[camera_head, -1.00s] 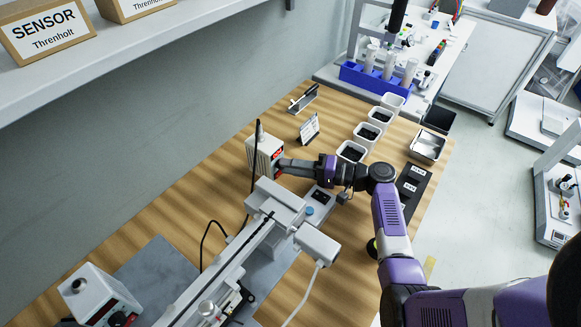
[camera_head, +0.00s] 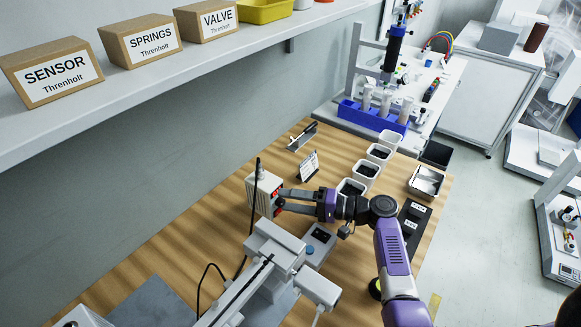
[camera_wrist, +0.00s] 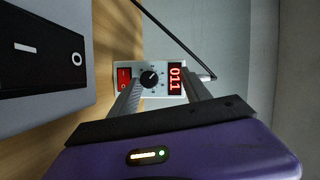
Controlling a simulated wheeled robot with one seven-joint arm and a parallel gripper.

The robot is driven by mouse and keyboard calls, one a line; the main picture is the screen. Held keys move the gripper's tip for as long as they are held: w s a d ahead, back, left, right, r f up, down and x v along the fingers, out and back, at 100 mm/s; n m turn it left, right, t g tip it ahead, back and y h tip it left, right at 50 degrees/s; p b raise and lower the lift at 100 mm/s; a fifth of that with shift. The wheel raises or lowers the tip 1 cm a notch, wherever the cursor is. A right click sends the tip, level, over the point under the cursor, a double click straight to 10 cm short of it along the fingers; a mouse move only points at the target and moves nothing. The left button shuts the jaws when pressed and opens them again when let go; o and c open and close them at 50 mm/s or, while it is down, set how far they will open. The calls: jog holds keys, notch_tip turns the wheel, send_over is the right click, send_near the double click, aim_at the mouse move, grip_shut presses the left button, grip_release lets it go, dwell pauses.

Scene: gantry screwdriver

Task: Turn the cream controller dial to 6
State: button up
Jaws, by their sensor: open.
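The cream controller (camera_head: 264,192) is a small box standing on the wooden bench near the wall. In the wrist view its front (camera_wrist: 150,92) appears turned sideways, with a black dial (camera_wrist: 149,78) in the middle, a red switch on the left and a lit red digit display (camera_wrist: 175,78) on the right. The dial's white mark is too small to read against the scale. My gripper (camera_head: 281,201) is at the controller's front. In the wrist view my gripper (camera_wrist: 160,80) is open, its fingers on either side of the dial; contact cannot be told.
A gantry machine (camera_head: 245,285) stands close in front, with a small grey box with a blue button (camera_head: 316,246) beside it. White bins (camera_head: 366,170), a metal tray (camera_head: 426,181) and a small sign (camera_head: 308,166) are farther back. A shelf with boxes (camera_head: 140,49) overhangs the left.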

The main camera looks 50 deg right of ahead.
jog(key=o, duration=0.5)
jog(key=r, duration=0.8)
jog(key=shift+w+d+r+p, duration=0.15)
jog(key=shift+w+r+p, duration=0.1)
jog(key=shift+p, duration=0.05)
jog(key=shift+c, duration=0.2)
jog(key=r, duration=0.9)
jog(key=shift+s+r, duration=0.25)
jog(key=shift+r, duration=0.15)
jog(key=c, duration=0.5)
jog(key=shift+o, duration=0.2)
